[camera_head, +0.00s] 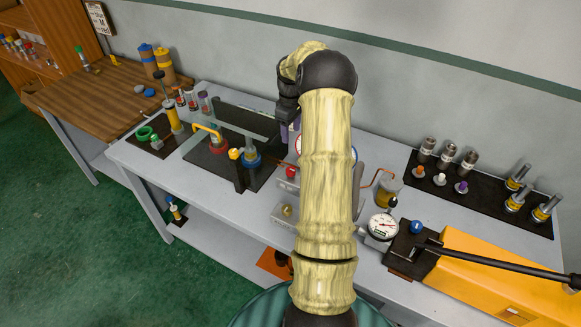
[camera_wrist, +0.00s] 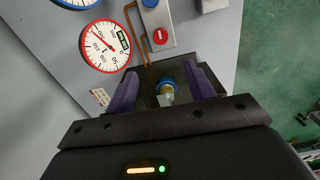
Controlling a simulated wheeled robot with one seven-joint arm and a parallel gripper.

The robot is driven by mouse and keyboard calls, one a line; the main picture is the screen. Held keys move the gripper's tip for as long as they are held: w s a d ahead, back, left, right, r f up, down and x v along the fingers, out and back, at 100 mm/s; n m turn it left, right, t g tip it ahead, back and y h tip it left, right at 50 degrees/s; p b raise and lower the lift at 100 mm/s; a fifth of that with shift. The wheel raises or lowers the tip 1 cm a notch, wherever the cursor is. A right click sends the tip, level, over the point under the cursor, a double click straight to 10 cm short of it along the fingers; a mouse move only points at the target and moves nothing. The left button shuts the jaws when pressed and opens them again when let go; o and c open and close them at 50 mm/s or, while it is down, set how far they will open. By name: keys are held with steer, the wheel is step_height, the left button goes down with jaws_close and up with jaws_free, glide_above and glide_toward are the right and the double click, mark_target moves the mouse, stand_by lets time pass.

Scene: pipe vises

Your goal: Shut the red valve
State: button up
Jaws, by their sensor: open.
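The red valve (camera_wrist: 160,36) shows in the wrist view as a round red knob with a white bar, on a grey metal block. In the head view a red knob (camera_head: 291,172) sits on a grey block just left of my arm. My gripper (camera_wrist: 163,88) is open, with two purple fingers apart. A blue and yellow fitting with a silver end (camera_wrist: 166,92) shows between the fingers; I cannot tell its distance from them. The red knob lies beyond the fingertips in the wrist picture, apart from them. In the head view my arm hides most of my gripper.
A red-rimmed gauge (camera_wrist: 104,46), a blue knob (camera_wrist: 150,3) and a thin copper pipe (camera_wrist: 133,17) are near the red knob. A yellow pipe (camera_head: 208,130) stands left on a black mat. A yellow machine (camera_head: 490,275) with a black lever fills the right front.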

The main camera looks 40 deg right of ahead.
mark_target(291, 169)
step_height(291, 169, down, 17)
steer(key=p, duration=0.5)
steer(key=shift+f+p, duration=0.1)
steer(key=shift+p, duration=0.2)
steer(key=c, duration=1)
